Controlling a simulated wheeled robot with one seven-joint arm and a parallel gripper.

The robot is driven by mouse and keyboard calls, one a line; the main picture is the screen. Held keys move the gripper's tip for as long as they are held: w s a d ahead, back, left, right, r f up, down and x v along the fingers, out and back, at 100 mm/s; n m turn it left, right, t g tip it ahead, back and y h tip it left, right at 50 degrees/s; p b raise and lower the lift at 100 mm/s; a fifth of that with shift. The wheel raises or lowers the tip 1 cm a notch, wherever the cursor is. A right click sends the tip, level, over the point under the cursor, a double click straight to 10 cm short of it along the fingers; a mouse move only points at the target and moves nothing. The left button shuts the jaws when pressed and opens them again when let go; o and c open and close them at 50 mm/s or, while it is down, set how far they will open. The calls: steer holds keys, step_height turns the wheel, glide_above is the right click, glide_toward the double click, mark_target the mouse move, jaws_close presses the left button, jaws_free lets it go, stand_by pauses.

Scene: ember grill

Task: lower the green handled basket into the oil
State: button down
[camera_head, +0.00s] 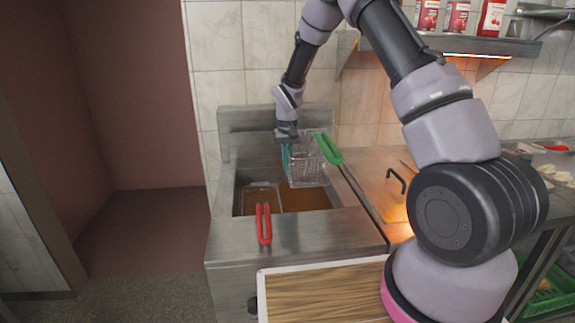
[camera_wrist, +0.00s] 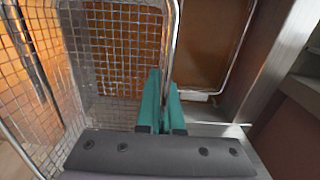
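The wire basket (camera_head: 306,168) with the green handle (camera_head: 329,148) is upright at the back right of the fryer, over the brown oil (camera_head: 303,201). Its bottom appears at or just above the oil; I cannot tell whether it touches. My gripper (camera_head: 285,149) is at the basket's back left edge. In the wrist view, the teal fingers of my gripper (camera_wrist: 161,98) close on the metal rim wire, with the basket mesh (camera_wrist: 112,48) to the left. The gripper hides part of the rim.
A second basket (camera_head: 262,197) with a red handle (camera_head: 264,224) sits in the left of the fryer well. The steel fryer front (camera_head: 300,235) borders the well. A lid with a black handle (camera_head: 396,180) is at the right. A wooden board (camera_head: 325,292) lies in front.

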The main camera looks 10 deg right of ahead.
stand_by(0.3)
steer(key=c, duration=1)
jaws_free()
steer(key=shift+r, duration=0.1)
